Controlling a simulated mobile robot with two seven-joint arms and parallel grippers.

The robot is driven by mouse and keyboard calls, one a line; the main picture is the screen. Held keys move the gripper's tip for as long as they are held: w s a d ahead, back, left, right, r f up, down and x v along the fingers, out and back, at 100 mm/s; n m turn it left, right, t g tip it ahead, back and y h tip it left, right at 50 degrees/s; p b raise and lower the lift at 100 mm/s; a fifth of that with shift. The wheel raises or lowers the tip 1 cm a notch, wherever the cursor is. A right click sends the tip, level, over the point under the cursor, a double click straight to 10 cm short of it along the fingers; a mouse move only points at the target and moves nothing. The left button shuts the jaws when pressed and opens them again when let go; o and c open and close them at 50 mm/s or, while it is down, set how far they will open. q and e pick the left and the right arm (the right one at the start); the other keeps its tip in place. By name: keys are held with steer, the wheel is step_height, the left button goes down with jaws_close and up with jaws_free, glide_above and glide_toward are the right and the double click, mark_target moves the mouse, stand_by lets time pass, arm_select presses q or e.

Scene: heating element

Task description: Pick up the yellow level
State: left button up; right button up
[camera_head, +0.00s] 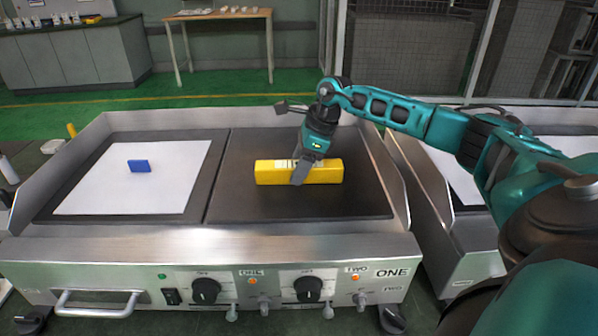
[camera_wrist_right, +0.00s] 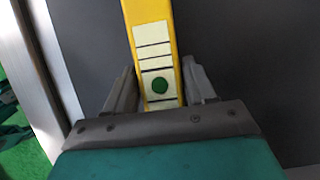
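The yellow level (camera_head: 325,172) lies lengthwise, left to right, on the dark right-hand plate of the heating element in the head view. My right gripper (camera_head: 303,168) comes down over its middle, with one finger in front of its near side. My left gripper is not in view.
The plates sit in a metal frame (camera_head: 130,243) with raised side walls and front knobs. A blue block (camera_head: 139,166) rests on a white sheet (camera_head: 95,195) on the left plate. A second unit (camera_head: 440,235) stands at right. The right plate around the level is clear.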

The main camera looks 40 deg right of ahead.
steer(key=shift+r, duration=0.1)
steer(key=c, duration=0.9)
